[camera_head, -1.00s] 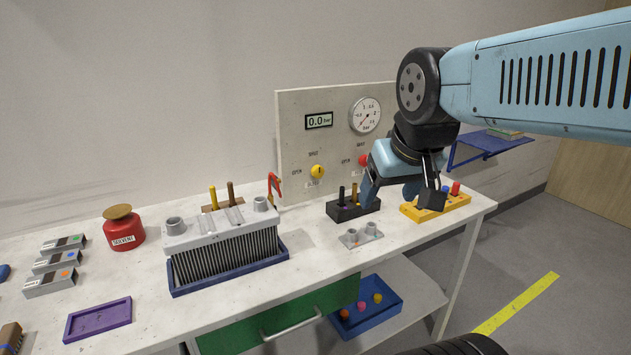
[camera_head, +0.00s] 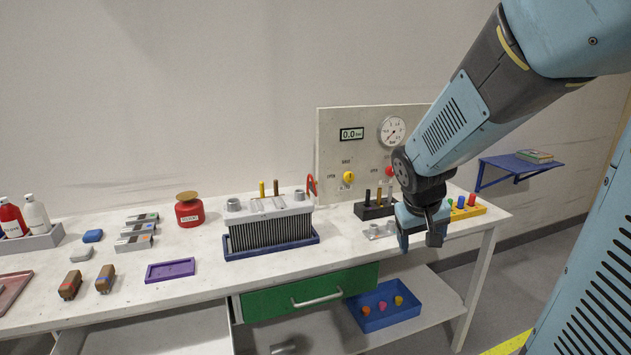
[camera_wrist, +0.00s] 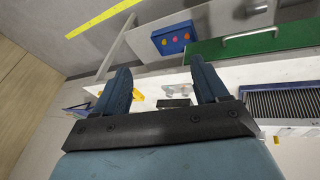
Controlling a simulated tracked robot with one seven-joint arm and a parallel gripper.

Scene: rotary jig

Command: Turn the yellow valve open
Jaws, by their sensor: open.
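The yellow valve (camera_head: 348,177) is a small round knob on the upright grey panel (camera_head: 330,140) at the back of the bench. A red knob (camera_head: 390,171) is to its right, partly next to my arm. A display on the panel reads 0.0 bar, and a round gauge (camera_head: 392,131) is beside it. My gripper (camera_head: 422,240) is open and empty, in front of the bench's right part, to the right of and lower than the yellow valve. The wrist view shows its two spread fingers (camera_wrist: 160,85) with nothing between them. I cannot make out the yellow valve in the wrist view.
A finned block (camera_head: 270,233) in a blue tray stands left of the panel. A black holder (camera_head: 372,209) with pegs and a yellow holder (camera_head: 468,209) are near my gripper. A red solvent can (camera_head: 189,212) is farther left. The bench front has an open drawer.

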